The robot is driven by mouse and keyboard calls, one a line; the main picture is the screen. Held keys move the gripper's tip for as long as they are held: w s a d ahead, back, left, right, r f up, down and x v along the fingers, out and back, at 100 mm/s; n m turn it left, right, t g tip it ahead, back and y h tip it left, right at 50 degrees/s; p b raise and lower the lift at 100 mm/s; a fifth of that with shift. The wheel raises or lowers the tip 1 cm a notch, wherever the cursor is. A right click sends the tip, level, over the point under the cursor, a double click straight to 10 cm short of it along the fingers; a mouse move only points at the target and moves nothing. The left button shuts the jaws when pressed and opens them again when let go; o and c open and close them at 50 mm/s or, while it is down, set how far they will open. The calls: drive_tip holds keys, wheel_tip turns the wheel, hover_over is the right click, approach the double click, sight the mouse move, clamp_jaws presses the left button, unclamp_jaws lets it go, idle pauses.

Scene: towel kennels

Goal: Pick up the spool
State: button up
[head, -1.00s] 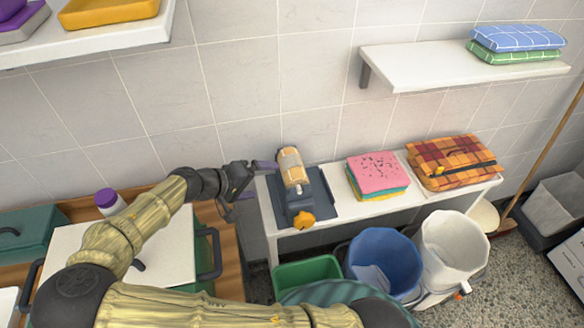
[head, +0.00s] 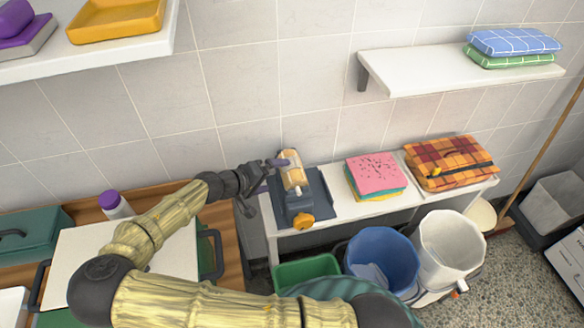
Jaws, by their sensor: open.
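The spool (head: 293,173) is a tan, upright cylinder with a pale band near its lower part. It stands on a dark grey base (head: 318,195) with an orange knob (head: 303,221) at its front, on the white bench. My gripper (head: 272,174) is open at the left side of the spool. One purple-tipped finger reaches across the spool's upper left in the picture; the other is lower, left of the base. Whether either finger touches the spool cannot be told.
Right of the base, folded pink cloths (head: 375,172) and an orange plaid bundle (head: 449,161) lie on the bench (head: 345,212). Blue (head: 384,259), white (head: 447,245) and green (head: 306,271) bins stand below. A white-topped box (head: 75,245) and purple-capped bottle (head: 115,205) are at left.

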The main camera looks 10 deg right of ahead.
sight(285, 174)
drive_tip(key=shift+p+x, duration=0.6)
drive_tip(key=shift+x, duration=1.75)
drive_tip(key=shift+w+d+p, duration=0.15)
drive_tip(key=shift+d+p, duration=0.05)
drive_tip(key=shift+p, duration=0.15)
drive_tip(key=p+x, duration=0.2)
drive_tip(key=x, duration=0.2)
drive_tip(key=shift+w+p, duration=0.2)
drive_tip(key=shift+p, duration=0.1)
drive_tip(key=shift+d+f, duration=0.2)
drive_tip(key=shift+f, duration=0.1)
drive_tip(key=c, duration=1.1)
drive_tip(key=shift+r, duration=0.1)
drive_tip(key=shift+c, duration=0.2)
